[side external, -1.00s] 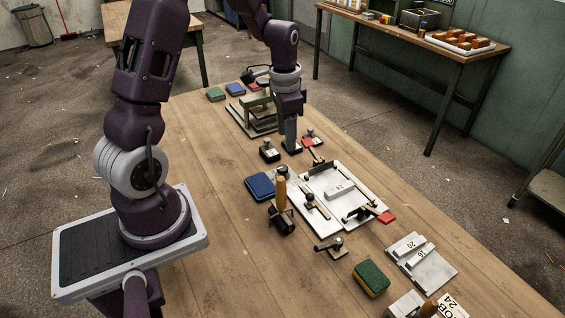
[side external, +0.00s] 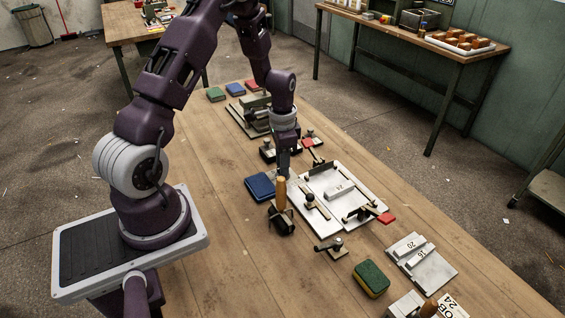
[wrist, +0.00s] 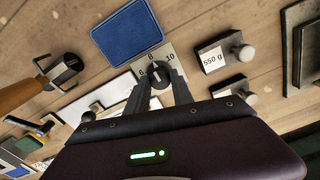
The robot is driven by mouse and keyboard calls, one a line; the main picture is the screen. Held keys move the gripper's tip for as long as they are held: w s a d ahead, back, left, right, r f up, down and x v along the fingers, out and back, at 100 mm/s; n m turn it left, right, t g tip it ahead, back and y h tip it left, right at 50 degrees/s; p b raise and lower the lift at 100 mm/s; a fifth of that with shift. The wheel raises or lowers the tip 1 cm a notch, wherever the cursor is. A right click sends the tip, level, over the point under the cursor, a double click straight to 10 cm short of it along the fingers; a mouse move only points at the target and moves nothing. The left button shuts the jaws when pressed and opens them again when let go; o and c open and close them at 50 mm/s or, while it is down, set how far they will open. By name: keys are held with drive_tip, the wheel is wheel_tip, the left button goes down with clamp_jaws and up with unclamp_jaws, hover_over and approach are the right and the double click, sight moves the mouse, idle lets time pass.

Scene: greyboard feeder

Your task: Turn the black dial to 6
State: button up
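The black dial (wrist: 157,72) sits on a small pale plate (wrist: 171,66) marked 6, 8 and 10 in the wrist view. Which number its pointer faces is too small to tell. My gripper (wrist: 162,80) is open, its two dark fingers apart on the near side of the dial. The dial lies just beyond and between the fingertips; I cannot tell whether they touch it. In the side view my gripper (side external: 283,174) points down over the dial's place and mostly hides it.
A blue pad (wrist: 127,33) lies beside the dial plate. A 550 g weight (wrist: 222,54) stands on the other side. A tool with an upright wooden handle (side external: 281,192) is close in front of my gripper. A white board with clamps (side external: 345,205) lies to the right.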

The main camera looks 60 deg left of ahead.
clamp_jaws()
drive_tip(key=shift+n, duration=0.3)
drive_tip(key=n, duration=0.5)
drive_tip(key=shift+n, duration=0.3)
drive_tip(key=n, duration=0.5)
drive_tip(key=shift+n, duration=0.3)
drive_tip(key=o, duration=0.6)
unclamp_jaws()
